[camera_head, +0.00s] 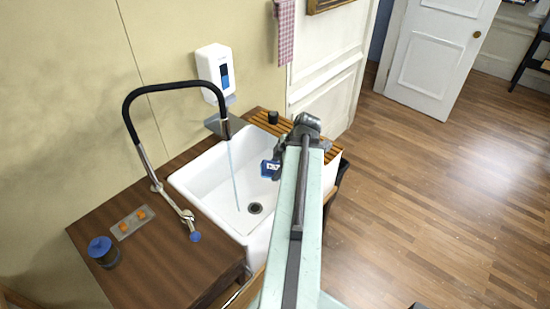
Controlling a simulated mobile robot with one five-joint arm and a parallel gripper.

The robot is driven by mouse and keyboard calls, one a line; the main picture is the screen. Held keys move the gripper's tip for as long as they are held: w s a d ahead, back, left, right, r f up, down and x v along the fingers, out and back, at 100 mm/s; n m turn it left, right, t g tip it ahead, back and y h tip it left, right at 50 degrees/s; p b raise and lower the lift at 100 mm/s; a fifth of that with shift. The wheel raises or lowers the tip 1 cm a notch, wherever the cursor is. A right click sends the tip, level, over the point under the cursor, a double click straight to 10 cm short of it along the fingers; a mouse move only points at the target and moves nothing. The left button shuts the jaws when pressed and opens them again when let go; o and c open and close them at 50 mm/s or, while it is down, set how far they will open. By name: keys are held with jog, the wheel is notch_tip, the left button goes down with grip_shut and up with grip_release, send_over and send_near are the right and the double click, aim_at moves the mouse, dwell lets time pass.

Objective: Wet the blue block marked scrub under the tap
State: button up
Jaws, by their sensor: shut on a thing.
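The blue block (269,169) has a small white label, too small to read. My gripper (277,160) is shut on it and holds it over the right part of the white sink (190,180). My arm hides part of the gripper and of the sink's right side. The tap (133,125) has a tall black curved neck, and a thin stream of water (233,172) falls from its spout into the basin. The block is to the right of the stream, apart from it in the picture. The drain (255,208) lies at the basin's bottom.
A wooden counter (165,255) at left carries a dark jar with a blue lid (103,250) and a plate with orange knobs (132,222). A white dispenser (214,72) hangs on the wall.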

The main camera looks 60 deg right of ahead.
aim_at(261, 165)
jog(key=shift+a+r+t, duration=0.2)
jog(key=shift+r+t, duration=0.2)
jog(key=shift+r, duration=0.45)
jog(key=shift+w+f, duration=0.25)
jog(key=shift+w, duration=0.25)
jog(key=w+a+f+b, duration=0.2)
jog(key=w+b, duration=0.1)
jog(key=w, duration=1)
jog(key=shift+f, duration=0.3)
jog(key=shift+a, duration=0.1)
jog(key=shift+s+d, duration=0.25)
jog(key=shift+s, duration=1.1)
jog(key=shift+s+d, duration=0.2)
jog(key=shift+s, duration=1.1)
jog(key=shift+s+d, duration=0.25)
jog(key=shift+s, duration=1.1)
